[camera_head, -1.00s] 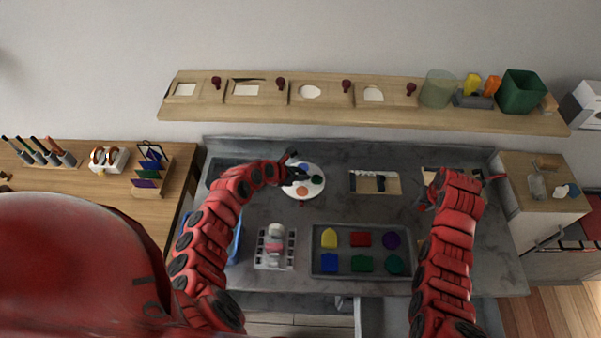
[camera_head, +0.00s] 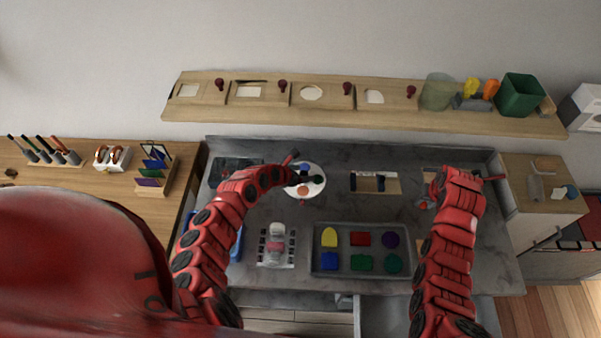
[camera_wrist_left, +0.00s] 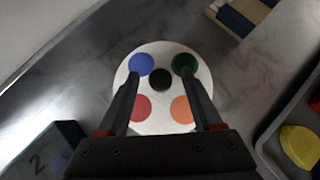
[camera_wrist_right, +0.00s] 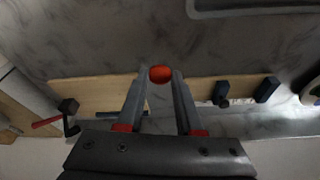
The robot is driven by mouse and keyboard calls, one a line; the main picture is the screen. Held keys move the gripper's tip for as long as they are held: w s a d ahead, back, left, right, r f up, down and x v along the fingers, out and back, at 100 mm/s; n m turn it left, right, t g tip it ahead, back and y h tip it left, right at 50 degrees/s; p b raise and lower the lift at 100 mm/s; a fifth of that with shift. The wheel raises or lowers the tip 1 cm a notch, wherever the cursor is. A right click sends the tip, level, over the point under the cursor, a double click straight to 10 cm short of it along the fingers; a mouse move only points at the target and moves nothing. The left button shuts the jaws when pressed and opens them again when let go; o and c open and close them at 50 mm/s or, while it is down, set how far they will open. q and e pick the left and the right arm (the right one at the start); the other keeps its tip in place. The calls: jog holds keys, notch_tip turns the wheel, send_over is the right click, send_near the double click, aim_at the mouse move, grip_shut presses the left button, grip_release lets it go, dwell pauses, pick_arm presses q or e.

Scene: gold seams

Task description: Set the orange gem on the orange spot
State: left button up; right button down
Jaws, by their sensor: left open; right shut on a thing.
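The orange gem (camera_wrist_right: 161,74) is a small rounded orange-red piece between the fingertips of my right gripper (camera_wrist_right: 160,80) in the right wrist view. My right gripper is shut on it, above the right part of the grey worktop. The orange spot (camera_wrist_left: 182,109) lies on a round white plate (camera_wrist_left: 166,128) that also carries blue, green, red and black spots. My left gripper (camera_wrist_left: 160,80) is open and empty above this plate, its fingers reaching over it. In the head view the plate (camera_head: 316,166) is partly covered by my left gripper.
A grey tray (camera_head: 318,226) with several coloured shapes stands at the front of the worktop. A wooden board with dark pieces (camera_head: 376,172) lies between the plate and my right gripper. A white rack (camera_head: 262,263) stands left of the tray. Bare worktop (camera_head: 345,208) lies between the plate and tray.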

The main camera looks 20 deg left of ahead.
pick_arm(q)
jog(key=shift+s+a+r, duration=0.25)
jog(key=shift+r, duration=0.05)
jog(key=p+v, duration=0.1)
jog(key=v, duration=1)
jog(key=shift+d, duration=0.15)
pick_arm(e)
jog(key=shift+r, duration=0.8)
pick_arm(q)
jog(key=shift+s, duration=0.15)
